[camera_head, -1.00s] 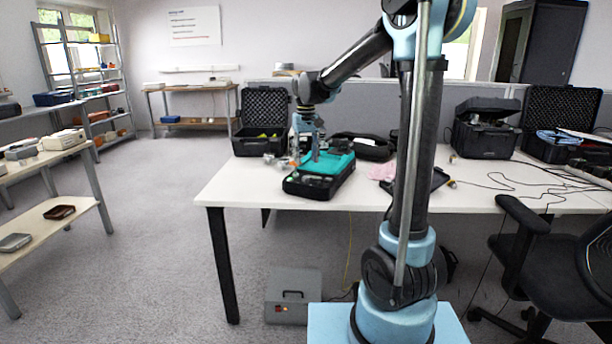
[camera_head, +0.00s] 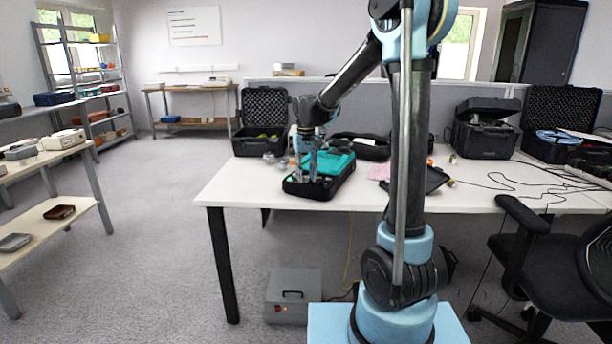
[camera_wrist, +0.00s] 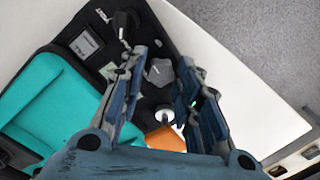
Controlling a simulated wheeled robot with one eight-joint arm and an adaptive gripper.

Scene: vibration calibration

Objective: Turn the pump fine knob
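The pump unit is a black case with a teal pad (camera_head: 338,161) on the white table. In the wrist view, its teal pad (camera_wrist: 45,105) is at left and its black panel (camera_wrist: 95,38) at top. A grey lobed knob (camera_wrist: 160,72) shows between the fingers, and a second grey lobed knob (camera_wrist: 186,74) is partly hidden by the right finger. A black knob (camera_wrist: 124,22) is farther up the panel. I cannot tell which one is the fine knob. My gripper (camera_wrist: 166,78) is open over the panel; contact is unclear. In the head view my gripper (camera_head: 308,182) points down at the case.
An orange part (camera_wrist: 165,138) and a small white disc (camera_wrist: 163,115) lie below the knobs in the wrist view. An open black case (camera_head: 262,140) stands behind. The table's front-left corner (camera_head: 222,190) is bare.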

